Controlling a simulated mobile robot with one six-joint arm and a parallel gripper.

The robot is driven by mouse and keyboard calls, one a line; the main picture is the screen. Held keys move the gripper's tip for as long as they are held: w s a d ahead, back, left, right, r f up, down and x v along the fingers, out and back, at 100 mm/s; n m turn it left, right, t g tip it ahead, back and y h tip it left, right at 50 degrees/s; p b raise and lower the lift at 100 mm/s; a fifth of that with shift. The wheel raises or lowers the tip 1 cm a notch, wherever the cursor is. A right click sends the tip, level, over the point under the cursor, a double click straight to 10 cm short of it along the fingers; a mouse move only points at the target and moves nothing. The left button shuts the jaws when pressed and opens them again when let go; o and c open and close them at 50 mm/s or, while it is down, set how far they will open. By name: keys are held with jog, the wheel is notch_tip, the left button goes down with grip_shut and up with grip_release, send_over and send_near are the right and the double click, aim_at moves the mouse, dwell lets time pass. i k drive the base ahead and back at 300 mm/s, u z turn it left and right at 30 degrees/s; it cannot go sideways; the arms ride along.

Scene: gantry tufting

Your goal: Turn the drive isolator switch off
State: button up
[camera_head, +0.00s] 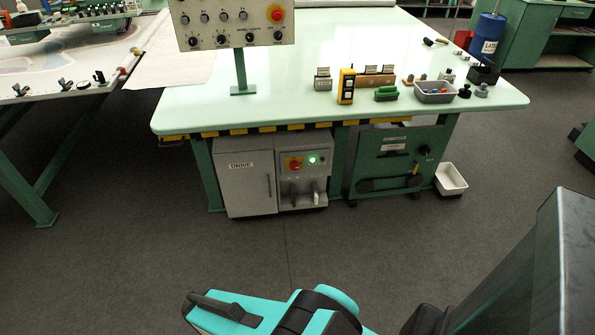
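The grey drive cabinet (247,186), labelled DRIVE, stands on the floor under the near edge of the table. On the panel at its right is a red rotary switch on a yellow plate (294,163), which looks like the drive isolator. Its handle is too small for me to read its position. A green lamp (314,160) glows just right of it. My teal and black arm (250,312) shows at the bottom of the view, well short of the cabinet. My gripper's fingers do not show, and nothing touches the switch.
The pale green table (300,60) overhangs the cabinet with a yellow-black striped edge. A green machine cabinet (395,160) stands to the right, with a white bin (451,179) beside it. A control panel (231,22) with a red button rises above the table. The floor before the cabinet is clear.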

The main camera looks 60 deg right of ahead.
aim_at(294, 165)
jog(key=i, duration=0.85)
jog(key=u, duration=0.05)
